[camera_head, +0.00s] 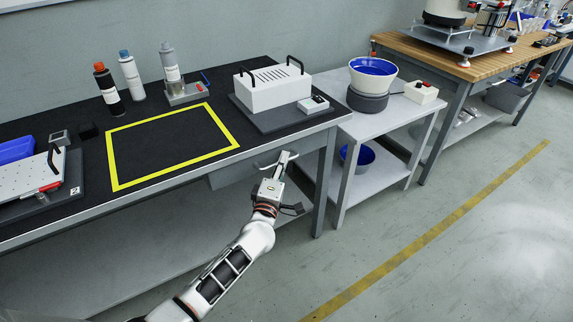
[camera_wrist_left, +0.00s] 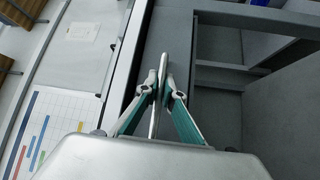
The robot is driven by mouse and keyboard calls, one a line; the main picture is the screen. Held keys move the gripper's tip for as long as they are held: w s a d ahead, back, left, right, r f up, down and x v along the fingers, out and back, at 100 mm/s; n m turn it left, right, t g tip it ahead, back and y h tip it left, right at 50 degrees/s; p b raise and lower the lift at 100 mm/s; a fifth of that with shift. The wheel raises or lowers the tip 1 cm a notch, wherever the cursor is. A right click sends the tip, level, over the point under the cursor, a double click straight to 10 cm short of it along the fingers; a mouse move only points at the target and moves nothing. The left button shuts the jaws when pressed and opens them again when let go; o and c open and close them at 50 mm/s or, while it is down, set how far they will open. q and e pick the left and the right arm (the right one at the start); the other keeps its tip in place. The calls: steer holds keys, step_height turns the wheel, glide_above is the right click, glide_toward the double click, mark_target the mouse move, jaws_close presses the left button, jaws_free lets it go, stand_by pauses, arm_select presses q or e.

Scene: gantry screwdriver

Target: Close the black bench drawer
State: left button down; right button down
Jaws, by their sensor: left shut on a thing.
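The bench drawer (camera_head: 230,174) shows as a grey front under the right part of the black-topped bench (camera_head: 70,125). My left gripper (camera_head: 284,162) is at the right end of this front, just below the bench edge. In the left wrist view my left gripper (camera_wrist_left: 161,85) has its fingers closed together on a thin light bar, which looks like the drawer handle (camera_wrist_left: 155,118). My gripper and wrist hide part of the drawer front, and how far it stands open is hard to tell. My right gripper is not in view.
A white box with black handles (camera_head: 272,88) sits on the bench above the drawer. A yellow-taped square (camera_head: 112,160) and several bottles are to its left. A grey side table (camera_head: 345,125) stands close on the right. The floor in front is clear.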

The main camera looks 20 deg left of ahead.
arm_select(q)
steer(key=c, duration=2.4)
jaws_free()
steer(key=shift+w+a, duration=0.1)
steer(key=shift+a, duration=0.15)
steer(key=shift+c, duration=0.2)
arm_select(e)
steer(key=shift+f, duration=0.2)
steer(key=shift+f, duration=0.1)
arm_select(q)
steer(key=shift+s+d+f, duration=0.1)
steer(key=shift+s, duration=0.35)
steer(key=s+d+f, duration=0.1)
steer(key=s, duration=1)
steer(key=shift+d+f, duration=0.2)
